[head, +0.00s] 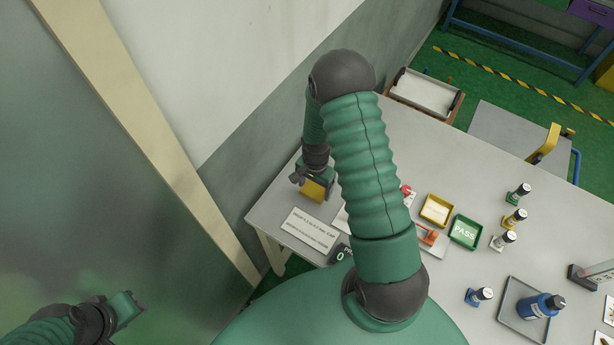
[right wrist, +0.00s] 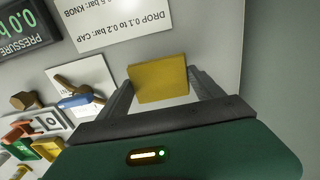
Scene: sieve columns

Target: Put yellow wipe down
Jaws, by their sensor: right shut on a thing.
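The yellow wipe (head: 313,191) is a flat yellow block at the far left corner of the table. My right gripper (head: 308,182) is shut on it. In the right wrist view the wipe (right wrist: 158,84) sits between the two dark fingers, over the grey tabletop near its edge. I cannot tell whether the wipe touches the table. My left gripper (head: 133,308) is at the lower left, away from the table and empty as far as I see; its finger opening is unclear.
A white text card (head: 311,230) lies beside the wipe, with a pressure display (head: 341,254) near it. A yellow tray (head: 436,210), a green PASS tray (head: 466,231) and several small bottles stand farther right. A wall (head: 270,130) runs close behind the table corner.

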